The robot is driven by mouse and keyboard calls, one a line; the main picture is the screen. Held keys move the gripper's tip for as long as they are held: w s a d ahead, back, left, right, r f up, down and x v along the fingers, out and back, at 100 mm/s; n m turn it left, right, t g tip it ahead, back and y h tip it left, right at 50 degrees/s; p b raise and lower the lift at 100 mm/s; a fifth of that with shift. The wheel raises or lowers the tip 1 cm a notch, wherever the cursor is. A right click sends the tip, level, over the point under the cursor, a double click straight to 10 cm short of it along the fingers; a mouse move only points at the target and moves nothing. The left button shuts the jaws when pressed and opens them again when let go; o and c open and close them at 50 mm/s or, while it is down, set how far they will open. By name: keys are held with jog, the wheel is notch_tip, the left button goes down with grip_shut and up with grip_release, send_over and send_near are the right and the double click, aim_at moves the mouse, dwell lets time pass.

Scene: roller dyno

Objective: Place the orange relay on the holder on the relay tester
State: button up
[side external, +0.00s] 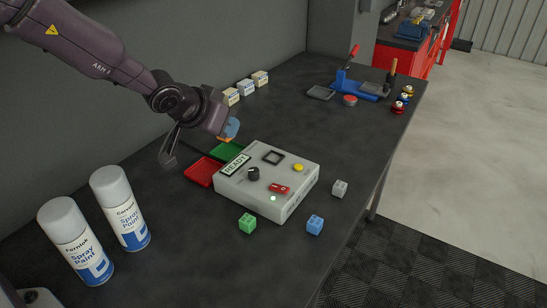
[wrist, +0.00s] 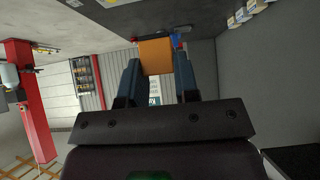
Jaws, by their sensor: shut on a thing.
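The orange relay (wrist: 156,57) is between the two fingers of my gripper (wrist: 158,75) in the wrist view, and the jaws are shut on it. In the side view my gripper (side external: 229,130) holds it above the back left of the tester, and only a thin orange edge (side external: 225,139) shows under the blue fingers. The relay tester (side external: 240,191) is a light grey box with a READY display, a black knob, a red switch, a yellow button and a lit green lamp. The holder (side external: 273,157), a black square frame, is on its top and looks empty.
A red tray (side external: 203,172) and a green tray (side external: 229,150) lie left of the tester. Green (side external: 247,223), blue (side external: 315,224) and grey (side external: 340,188) relays stand in front and right. Two spray cans (side external: 119,208) stand at left. Small boxes (side external: 246,87) line the wall.

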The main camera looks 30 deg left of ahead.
jog(key=x, duration=0.5)
jog(key=w+d+r+x, duration=0.1)
jog(key=x, duration=0.4)
jog(key=w+d+r+x, duration=0.1)
jog(key=x, duration=0.5)
jog(key=shift+d, duration=0.1)
jog(key=shift+w+f, duration=0.2)
jog(key=shift+f, duration=1.65)
jog(key=shift+f, duration=0.15)
jog(key=o, duration=0.9)
